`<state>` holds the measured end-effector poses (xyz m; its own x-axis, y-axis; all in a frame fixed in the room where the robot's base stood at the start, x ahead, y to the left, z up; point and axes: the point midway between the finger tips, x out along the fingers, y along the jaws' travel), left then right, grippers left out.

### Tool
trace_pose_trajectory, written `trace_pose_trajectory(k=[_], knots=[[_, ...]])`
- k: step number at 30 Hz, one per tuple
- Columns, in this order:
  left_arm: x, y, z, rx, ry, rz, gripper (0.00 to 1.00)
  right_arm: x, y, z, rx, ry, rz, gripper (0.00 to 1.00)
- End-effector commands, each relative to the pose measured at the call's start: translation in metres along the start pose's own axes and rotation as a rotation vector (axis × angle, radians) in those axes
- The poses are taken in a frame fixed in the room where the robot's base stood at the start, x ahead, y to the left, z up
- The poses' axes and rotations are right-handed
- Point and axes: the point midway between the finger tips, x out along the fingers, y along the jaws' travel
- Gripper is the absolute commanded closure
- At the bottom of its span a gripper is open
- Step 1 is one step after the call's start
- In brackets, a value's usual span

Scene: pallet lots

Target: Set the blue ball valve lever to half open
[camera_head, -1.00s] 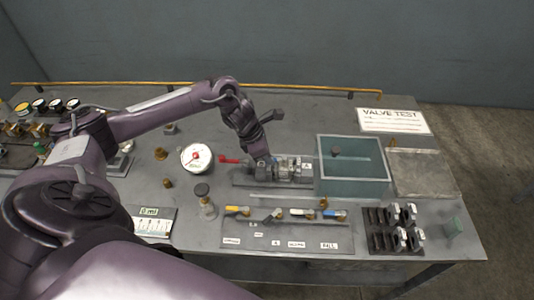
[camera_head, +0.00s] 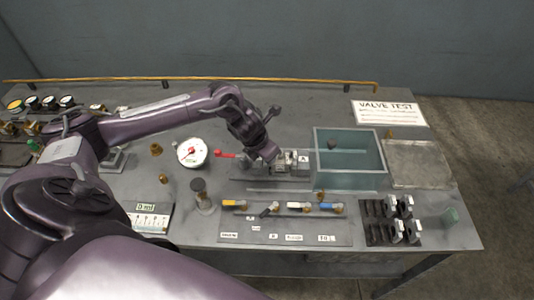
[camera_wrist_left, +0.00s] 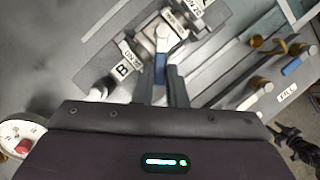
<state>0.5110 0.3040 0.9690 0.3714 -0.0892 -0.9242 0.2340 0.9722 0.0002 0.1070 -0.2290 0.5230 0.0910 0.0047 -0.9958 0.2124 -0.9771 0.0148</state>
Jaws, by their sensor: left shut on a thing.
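The blue lever (camera_wrist_left: 160,68) shows in the left wrist view between the fingers of my left gripper (camera_wrist_left: 162,88), which is shut on it. The lever joins a grey metal valve body (camera_wrist_left: 166,38) on a dark plate with white labels, one reading B. In the head view the left gripper (camera_head: 266,160) reaches down to the left part of this valve fixture (camera_head: 291,161); the gripper and wrist hide the blue lever there. A red lever (camera_head: 225,155) sticks out left of the gripper.
A clear glass-like tank (camera_head: 350,178) stands right of the fixture. A row of small valves, one blue-handled (camera_head: 328,206), lies in front. A dial gauge (camera_head: 191,152) and a dark-capped bottle (camera_head: 202,195) stand to the left. A black rack (camera_head: 378,222) is at front right.

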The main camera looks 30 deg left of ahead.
Motion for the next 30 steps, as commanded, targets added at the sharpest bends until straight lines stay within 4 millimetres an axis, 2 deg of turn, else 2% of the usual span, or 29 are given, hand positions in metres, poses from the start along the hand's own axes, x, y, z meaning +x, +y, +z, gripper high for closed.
trace_pose_trajectory(k=[9, 10, 15, 24, 30], knots=[[-0.001, 0.000, 0.003, -0.003, -0.007, 0.001, 1.00, 0.000, 0.000, 0.001, 0.000, -0.001, 0.000, 0.64], [-0.001, 0.000, 0.003, -0.003, -0.007, 0.001, 0.87, 0.000, 0.000, 0.001, 0.000, -0.001, 0.000, 0.64], [-0.001, 0.000, 0.002, -0.002, -0.004, 0.000, 0.66, 0.000, 0.000, 0.001, 0.000, -0.001, 0.000, 0.64], [-0.002, 0.000, 0.001, -0.001, -0.003, 0.000, 0.66, 0.001, 0.001, 0.001, -0.001, -0.001, 0.001, 0.64], [-0.028, 0.001, 0.001, 0.002, -0.005, 0.003, 0.66, 0.008, 0.001, 0.001, -0.001, -0.001, 0.001, 0.64]])
